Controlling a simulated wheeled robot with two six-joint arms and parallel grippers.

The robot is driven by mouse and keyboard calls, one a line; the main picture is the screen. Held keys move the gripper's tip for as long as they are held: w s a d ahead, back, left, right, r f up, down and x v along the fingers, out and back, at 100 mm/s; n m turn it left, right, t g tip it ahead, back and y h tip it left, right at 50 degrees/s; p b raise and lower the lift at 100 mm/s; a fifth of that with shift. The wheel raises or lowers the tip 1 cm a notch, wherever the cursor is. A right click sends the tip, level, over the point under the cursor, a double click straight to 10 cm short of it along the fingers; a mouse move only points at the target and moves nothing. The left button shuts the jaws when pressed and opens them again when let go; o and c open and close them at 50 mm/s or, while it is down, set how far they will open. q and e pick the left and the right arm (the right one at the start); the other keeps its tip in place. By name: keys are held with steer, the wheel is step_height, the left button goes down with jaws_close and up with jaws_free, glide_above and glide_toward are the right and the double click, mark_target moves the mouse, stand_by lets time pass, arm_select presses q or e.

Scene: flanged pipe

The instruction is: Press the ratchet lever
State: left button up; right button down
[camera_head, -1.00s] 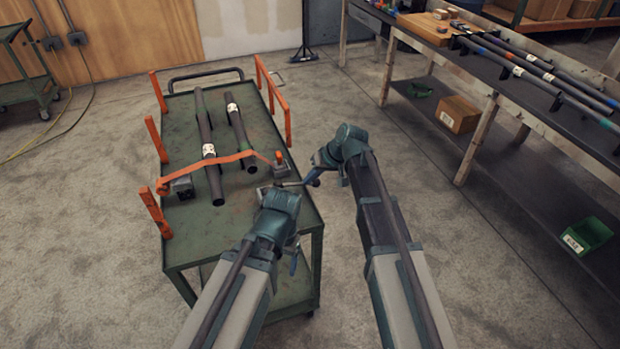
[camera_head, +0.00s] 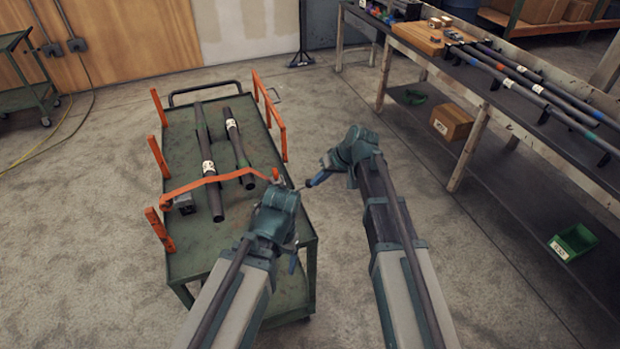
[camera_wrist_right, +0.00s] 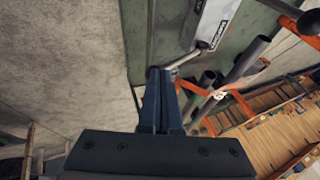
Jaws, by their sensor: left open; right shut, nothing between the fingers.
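An orange strap (camera_head: 208,183) runs across two dark pipes (camera_head: 207,165) on the green cart. At its right end is the ratchet's orange-tipped part (camera_head: 276,174); my left wrist hides most of the ratchet, so the lever's position cannot be told. My left gripper (camera_head: 284,196) is at the cart's right side, beside the ratchet, its fingers largely hidden by its wrist. My right gripper (camera_head: 317,179) is shut and empty just right of the cart edge, its dark blue fingers pointing toward the ratchet. The right wrist view shows these closed fingers (camera_wrist_right: 158,98) near a thin silver rod.
Orange posts (camera_head: 158,158) stand along the cart's left edge and an orange rail (camera_head: 275,110) along its right. A small dark block (camera_head: 184,203) sits at the strap's left end. A workbench (camera_head: 470,75) with pipes stands at right; floor between is clear.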

arm_select(q)
step_height(320, 180, up, 4)
steer(key=p, duration=0.2)
steer(key=shift+p, duration=0.4)
arm_select(e)
steer(key=v, duration=0.4)
steer(key=shift+d+r, duration=0.3)
steer(key=shift+d, duration=0.05)
